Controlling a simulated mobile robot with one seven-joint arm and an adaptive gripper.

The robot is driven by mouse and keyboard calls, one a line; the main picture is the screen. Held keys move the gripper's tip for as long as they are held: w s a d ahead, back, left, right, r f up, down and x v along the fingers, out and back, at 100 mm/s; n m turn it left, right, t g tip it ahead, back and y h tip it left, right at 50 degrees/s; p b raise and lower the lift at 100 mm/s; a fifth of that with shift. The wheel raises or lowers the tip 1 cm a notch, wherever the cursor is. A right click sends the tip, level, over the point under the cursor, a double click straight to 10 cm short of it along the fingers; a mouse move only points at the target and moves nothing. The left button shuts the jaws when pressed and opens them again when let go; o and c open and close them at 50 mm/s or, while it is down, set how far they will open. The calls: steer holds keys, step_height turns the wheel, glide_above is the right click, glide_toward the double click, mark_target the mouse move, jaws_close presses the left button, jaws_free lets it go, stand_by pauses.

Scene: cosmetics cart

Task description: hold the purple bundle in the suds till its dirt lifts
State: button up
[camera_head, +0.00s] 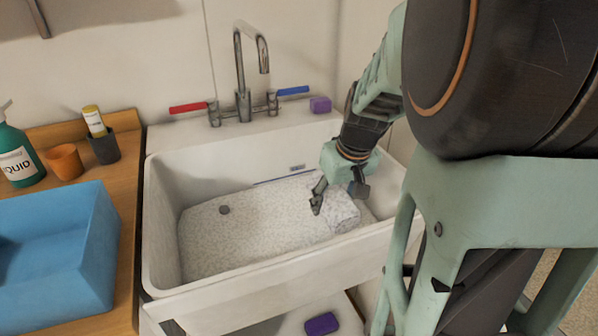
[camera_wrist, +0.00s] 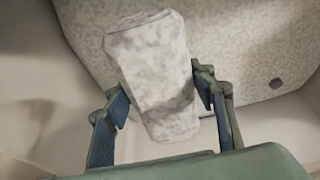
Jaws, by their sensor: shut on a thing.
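My gripper (camera_head: 337,195) reaches down into the right side of the white sink (camera_head: 160,215). In the wrist view my gripper (camera_wrist: 162,95) has one finger on each side of the bundle (camera_wrist: 150,60), which reaches out past the fingertips. Speckled white suds (camera_head: 235,232) cover the sink's bottom. The bundle is at the suds' right edge; how deep it sits is unclear.
A tap (camera_head: 243,95) with red and blue handles stands behind the sink. A purple block (camera_head: 320,104) lies on the back ledge and another (camera_head: 321,324) below the sink. A blue bin (camera_head: 95,270), orange cup (camera_head: 65,162) and green bottle (camera_head: 16,152) are at left.

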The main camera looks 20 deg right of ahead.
step_height(320, 180, up, 13)
steer(key=p, duration=0.9)
stand_by(0.4)
